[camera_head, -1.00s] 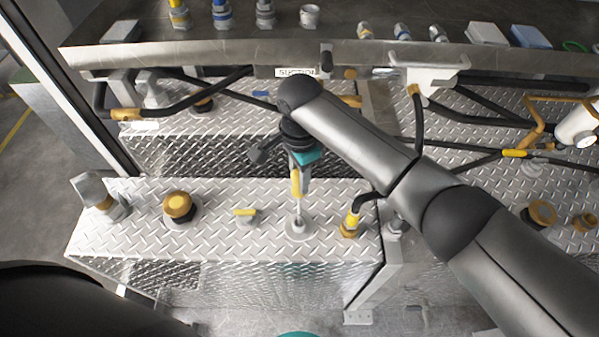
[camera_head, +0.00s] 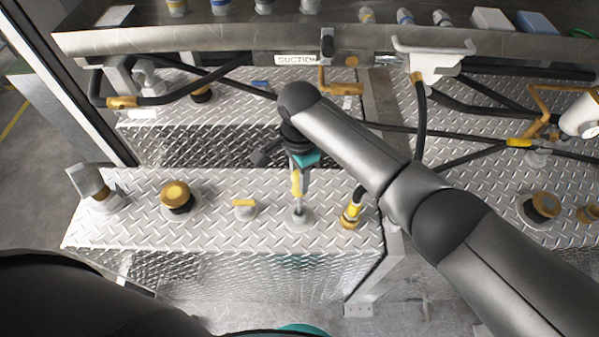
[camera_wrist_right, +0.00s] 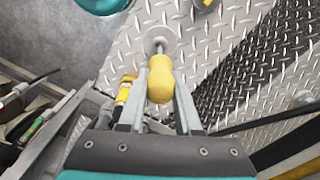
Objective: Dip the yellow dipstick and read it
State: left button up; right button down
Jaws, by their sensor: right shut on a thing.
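The yellow dipstick (camera_head: 296,183) stands upright over a round grey port (camera_head: 299,217) on the diamond-plate tank top. Its yellow handle (camera_wrist_right: 160,80) is between the fingers of my right gripper (camera_wrist_right: 160,92) in the right wrist view, and the gripper is shut on it. A thin grey rod runs from the handle down to the port. How deep the rod sits is hidden. The right gripper also shows in the head view (camera_head: 301,172), above the port. My left gripper is not in view.
Black hoses and a shelf edge (camera_head: 200,40) with a SUCTION label (camera_head: 296,59) lie behind.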

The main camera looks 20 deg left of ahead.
jog(key=b, duration=0.2)
send_over(300, 203)
jog(key=shift+w+a+f, duration=0.1)
jog(key=shift+f, duration=1.1)
jog(key=shift+w+a+f, duration=0.1)
jog(key=shift+f, duration=1.1)
jog(key=shift+f+b, duration=2.25)
jog(key=shift+f, duration=1.05)
notch_tip(300, 203, up, 12)
jog(key=p, duration=1.1)
jog(key=shift+a+p, duration=0.1)
jog(key=shift+p, duration=0.25)
notch_tip(300, 203, up, 17)
jog(key=shift+r, duration=0.2)
